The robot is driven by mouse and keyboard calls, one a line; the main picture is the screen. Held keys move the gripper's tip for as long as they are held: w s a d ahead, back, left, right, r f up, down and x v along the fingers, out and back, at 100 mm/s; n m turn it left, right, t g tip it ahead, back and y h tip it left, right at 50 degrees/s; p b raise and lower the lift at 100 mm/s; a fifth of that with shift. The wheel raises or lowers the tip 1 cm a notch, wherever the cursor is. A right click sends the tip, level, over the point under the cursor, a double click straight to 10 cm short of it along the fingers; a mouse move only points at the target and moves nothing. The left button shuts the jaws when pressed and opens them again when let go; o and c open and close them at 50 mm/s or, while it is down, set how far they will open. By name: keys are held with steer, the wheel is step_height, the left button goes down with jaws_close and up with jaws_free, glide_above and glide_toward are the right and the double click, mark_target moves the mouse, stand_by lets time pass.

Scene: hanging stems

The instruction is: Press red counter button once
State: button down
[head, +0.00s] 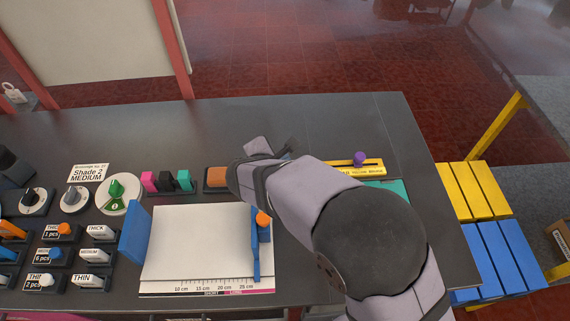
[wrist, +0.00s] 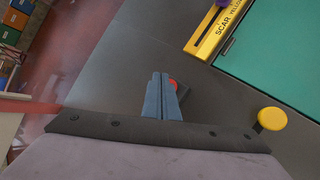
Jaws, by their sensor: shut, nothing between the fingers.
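The red counter button (wrist: 174,84) shows in the wrist view as a small red spot on a dark base, partly hidden behind my gripper's fingers. My gripper (wrist: 160,78) has its two blue-grey fingers together with nothing between them. The fingertips overlap the button's left side in this view; I cannot tell whether they touch it. In the head view my gripper (head: 288,148) is over the far part of the dark counter, and I cannot make out the button there.
A yellow-framed slider (head: 355,166) with a purple knob and a teal panel (wrist: 285,60) lie to the right. A yellow round knob (wrist: 271,118) is close by in the wrist view. A white board (head: 195,245) and several labelled switches (head: 95,255) fill the left counter.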

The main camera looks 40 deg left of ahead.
steer(key=shift+r, duration=0.1)
steer(key=shift+r+p, duration=1.9)
steer(key=shift+r, duration=0.55)
steer(key=w+d+m+g+h, duration=0.1)
steer(key=w+d+m+h, duration=0.2)
steer(key=d, duration=0.6)
steer(key=w+d+m+g, duration=0.1)
steer(key=w+d+m, duration=0.3)
steer(key=d, duration=0.5)
steer(key=w+d+m+g+h, duration=0.1)
steer(key=w+d+m+h, duration=0.15)
steer(key=d+m, duration=0.45)
steer(key=s+d+m+g, duration=0.35)
steer(key=d+m, duration=0.35)
steer(key=d, duration=1)
steer(key=s+d+f+m+g+y, duration=0.1)
steer(key=s+d+m+g+y, duration=0.1)
steer(key=s+d+m, duration=0.5)
steer(key=shift+s+d+f+m, duration=0.35)
steer(key=shift+s+m, duration=1.25)
steer(key=shift+s, duration=0.35)
